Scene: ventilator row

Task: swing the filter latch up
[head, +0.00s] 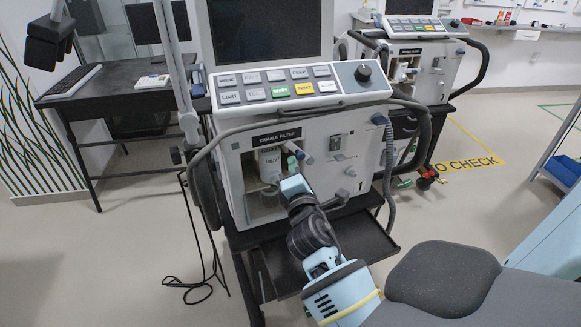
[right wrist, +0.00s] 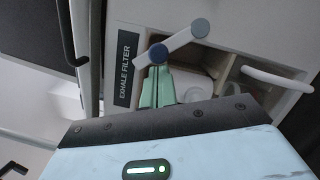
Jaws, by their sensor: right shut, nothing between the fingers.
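The right wrist view shows the latch (right wrist: 180,42) large, beyond my fingers. The white filter canister (head: 269,164) sits in the opening, left of the latch. My right gripper (head: 292,164) has mint-green fingers, shut and empty, close below the latch's upper-left end. The fingers (right wrist: 157,70) overlap that end in the wrist view; I cannot tell whether they touch. My left gripper is out of view.
A grey hose (head: 425,125) loops around the ventilator's front and right side. A dark shelf (head: 345,245) juts out below the opening, under my right arm. A second ventilator (head: 415,65) stands behind right. A black desk (head: 115,95) stands left. Cables lie on the floor.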

